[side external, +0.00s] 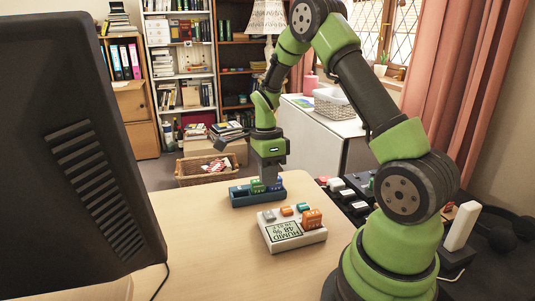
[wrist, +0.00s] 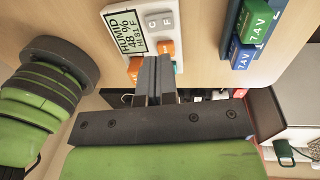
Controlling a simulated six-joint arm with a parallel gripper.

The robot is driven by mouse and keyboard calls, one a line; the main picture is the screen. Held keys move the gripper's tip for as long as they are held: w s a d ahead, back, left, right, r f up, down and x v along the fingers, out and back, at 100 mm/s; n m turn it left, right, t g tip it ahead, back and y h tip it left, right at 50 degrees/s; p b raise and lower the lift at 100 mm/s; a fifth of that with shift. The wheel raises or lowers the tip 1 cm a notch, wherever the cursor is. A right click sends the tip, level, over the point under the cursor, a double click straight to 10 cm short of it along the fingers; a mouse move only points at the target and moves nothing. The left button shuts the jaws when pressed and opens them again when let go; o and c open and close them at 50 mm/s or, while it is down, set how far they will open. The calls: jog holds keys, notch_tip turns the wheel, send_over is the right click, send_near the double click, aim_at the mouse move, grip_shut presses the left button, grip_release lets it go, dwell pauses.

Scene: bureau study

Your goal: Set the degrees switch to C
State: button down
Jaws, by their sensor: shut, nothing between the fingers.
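A pale device (side external: 293,236) with a screen reading "HUMID 48 %" lies on the desk; it also shows in the wrist view (wrist: 149,9). Its face carries grey, orange and teal controls and a raised orange block (side external: 312,218). In the wrist view, the letters C and F stand beside the screen, with an orange control (wrist: 165,47) below them. I cannot tell which way the degrees switch is set. My gripper (wrist: 155,60) is shut and empty, its fingertips overlapping the device's lower edge in that view. In the side view, my gripper (side external: 270,180) is over the blue tray behind the device.
The blue tray (side external: 240,201) holds green and blue blocks, marked 7.4V in the wrist view (wrist: 258,25). A large black monitor (side external: 70,150) blocks the left side. Several dark items stand at the desk's right edge. The desk's front (side external: 215,265) is clear.

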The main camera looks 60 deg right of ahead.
notch_tip(320, 180, up, 6)
send_over(272, 216)
jog(key=w+d, duration=0.2)
jog(key=shift+w+r, duration=0.1)
jog(key=shift+w, duration=0.1)
jog(key=shift+s+a+r, duration=0.1)
jog(key=shift+s+a, duration=0.2)
jog(key=shift+s, duration=0.15)
jog(key=f, duration=0.9)
jog(key=s+a+f, duration=0.1)
jog(key=f, duration=0.4)
jog(key=shift+s+a, duration=0.1)
